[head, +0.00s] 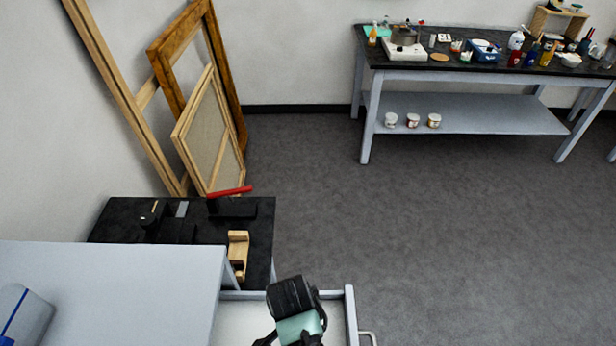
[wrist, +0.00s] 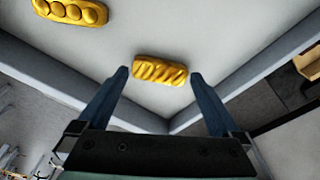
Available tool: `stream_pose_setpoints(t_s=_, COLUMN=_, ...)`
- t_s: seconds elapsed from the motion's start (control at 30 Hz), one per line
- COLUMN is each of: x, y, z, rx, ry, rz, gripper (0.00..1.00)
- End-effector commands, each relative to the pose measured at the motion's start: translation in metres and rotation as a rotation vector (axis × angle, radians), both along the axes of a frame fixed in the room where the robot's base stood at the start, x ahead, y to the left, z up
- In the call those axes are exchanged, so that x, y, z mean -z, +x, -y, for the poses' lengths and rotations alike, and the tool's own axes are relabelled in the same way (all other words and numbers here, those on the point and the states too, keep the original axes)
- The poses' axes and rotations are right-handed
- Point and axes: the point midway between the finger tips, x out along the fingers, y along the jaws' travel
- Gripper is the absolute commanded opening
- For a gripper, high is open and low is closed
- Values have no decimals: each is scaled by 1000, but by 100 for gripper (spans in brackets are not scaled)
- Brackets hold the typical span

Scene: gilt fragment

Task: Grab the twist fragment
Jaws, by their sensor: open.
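The twist fragment (wrist: 160,70) is a short gold bar with slanting ridges. It lies on the pale floor of an open drawer (head: 351,312), near an inner corner. In the wrist view my gripper (wrist: 159,76) is open, and the fragment appears between its two fingertips, with no clear contact on either side. I cannot tell the height left above it. A second gold fragment (wrist: 70,11) with a row of round beads lies farther off at the upper left. In the head view my gripper (head: 291,340) is over the drawer, and neither fragment can be made out.
The drawer walls (wrist: 60,78) rise close around the twist fragment. A grey tabletop (head: 110,285) borders the drawer on the left. A black table (head: 112,213) with a wooden piece (head: 238,250) stands behind. Open floor (head: 450,240) lies to the right.

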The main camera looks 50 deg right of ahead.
Motion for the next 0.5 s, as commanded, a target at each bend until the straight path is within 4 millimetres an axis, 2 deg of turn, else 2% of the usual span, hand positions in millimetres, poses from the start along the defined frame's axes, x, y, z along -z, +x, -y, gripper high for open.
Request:
stream_pose_setpoints(t_s=0.13, x=11, y=-1, z=1, rx=0, ry=1, rz=-1, gripper=100)
stream_pose_setpoints(t_s=0.37, x=13, y=0, z=1, rx=0, ry=0, rz=1, gripper=100)
stream_pose_setpoints(t_s=0.5, x=13, y=0, z=1, rx=0, ry=0, rz=1, gripper=78)
